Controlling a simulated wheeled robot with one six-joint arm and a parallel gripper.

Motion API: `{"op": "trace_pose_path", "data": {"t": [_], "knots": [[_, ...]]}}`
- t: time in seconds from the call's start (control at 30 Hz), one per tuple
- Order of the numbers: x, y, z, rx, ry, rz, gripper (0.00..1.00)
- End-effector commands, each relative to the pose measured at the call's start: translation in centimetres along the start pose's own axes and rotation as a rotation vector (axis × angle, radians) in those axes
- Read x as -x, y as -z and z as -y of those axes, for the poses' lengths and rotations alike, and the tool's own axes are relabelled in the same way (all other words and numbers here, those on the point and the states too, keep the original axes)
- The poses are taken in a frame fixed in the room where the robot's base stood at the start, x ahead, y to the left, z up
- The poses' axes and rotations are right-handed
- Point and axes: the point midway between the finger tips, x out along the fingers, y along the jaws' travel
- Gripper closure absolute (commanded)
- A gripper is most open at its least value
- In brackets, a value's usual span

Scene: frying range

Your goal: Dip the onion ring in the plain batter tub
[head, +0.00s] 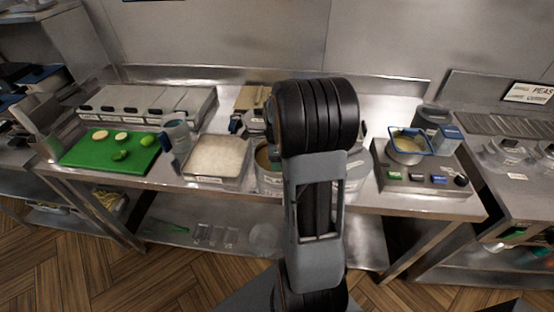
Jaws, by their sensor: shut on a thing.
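My arm stands in the middle of the head view and covers the centre of the counter. My gripper is hidden behind it, so its jaws and anything in them cannot be seen. No onion ring can be made out. A round tub (264,177) with tan contents shows partly at the left of my arm. Another pale tub (358,170) shows partly at its right. I cannot tell which holds the plain batter.
A pale-filled tray (217,181) and a green board (85,153) with several cut pieces lie left. A clear jug (177,132) stands between them. Lidded bins (150,102) line the back. A fryer unit (408,180) with a blue-rimmed basket (410,133) stands right.

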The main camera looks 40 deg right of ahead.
Motion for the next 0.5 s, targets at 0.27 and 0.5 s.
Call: {"op": "trace_pose_path", "data": {"t": [0.27, 0.5], "knots": [[2.8, 0.0, 0.0, 0.000, 0.001, 0.000, 0.50], [4.8, 0.0, 0.0, 0.000, 0.001, 0.000, 0.50]]}}
